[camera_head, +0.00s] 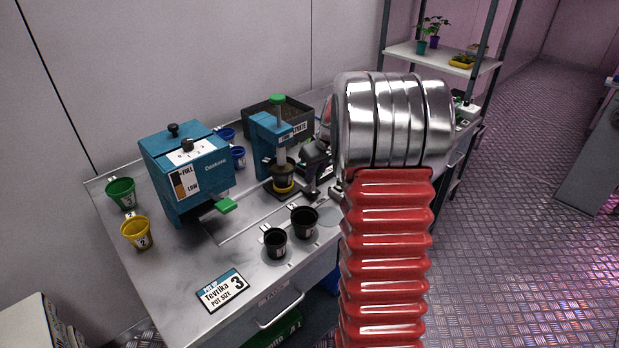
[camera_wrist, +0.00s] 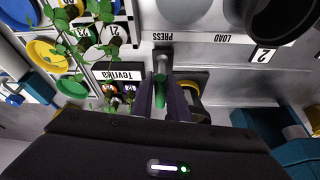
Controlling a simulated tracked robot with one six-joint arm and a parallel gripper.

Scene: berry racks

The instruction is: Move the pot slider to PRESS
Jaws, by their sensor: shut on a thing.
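The pot slider carries a dark pot with a yellow band (camera_head: 283,178) under the teal press (camera_head: 268,140) in the head view. In the wrist view the slider's green handle (camera_wrist: 160,82) stands between my gripper's (camera_wrist: 162,92) dark fingers, which are shut on it. The handle lines up with the PRESS label (camera_wrist: 162,37); the LOAD label (camera_wrist: 232,39) lies to its right. The pot (camera_wrist: 188,94) shows partly behind the fingers. In the head view my gripper (camera_head: 311,190) is beside the pot, its fingertips small and hard to make out.
A teal dispenser (camera_head: 186,172) with a green lever stands left of the press. Two black pots (camera_head: 275,243) (camera_head: 304,221) stand at the bench front. Green (camera_head: 121,193) and yellow (camera_head: 136,233) pots stand at the left. Seedlings (camera_wrist: 105,40) show in the wrist view.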

